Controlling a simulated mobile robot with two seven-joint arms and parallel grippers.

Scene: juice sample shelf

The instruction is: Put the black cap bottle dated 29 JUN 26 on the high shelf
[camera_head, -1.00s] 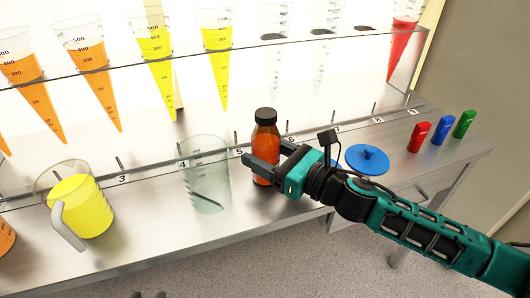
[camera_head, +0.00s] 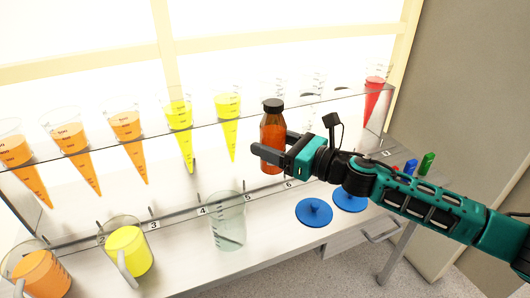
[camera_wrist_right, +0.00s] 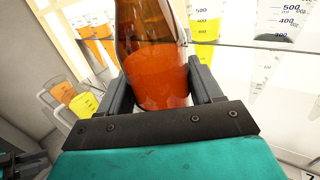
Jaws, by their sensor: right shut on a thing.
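The black cap bottle (camera_head: 272,128) is brown with orange-red liquid and stands upright in the jaws of my right gripper (camera_head: 270,160). It is held in the air in front of the shelf, above the counter. In the right wrist view the bottle (camera_wrist_right: 155,60) sits between both fingers (camera_wrist_right: 160,95); its cap is out of that view. No date on the bottle can be read. The high shelf (camera_head: 150,133) is a clear ledge holding several cones of orange, yellow and red liquid.
An empty clear beaker (camera_head: 228,225) stands on the counter (camera_head: 185,262) below the bottle. Yellow (camera_head: 128,248) and orange (camera_head: 38,272) jugs stand at left. Two blue lids (camera_head: 314,212) lie to the right. Blue and green blocks (camera_head: 427,163) stand at far right.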

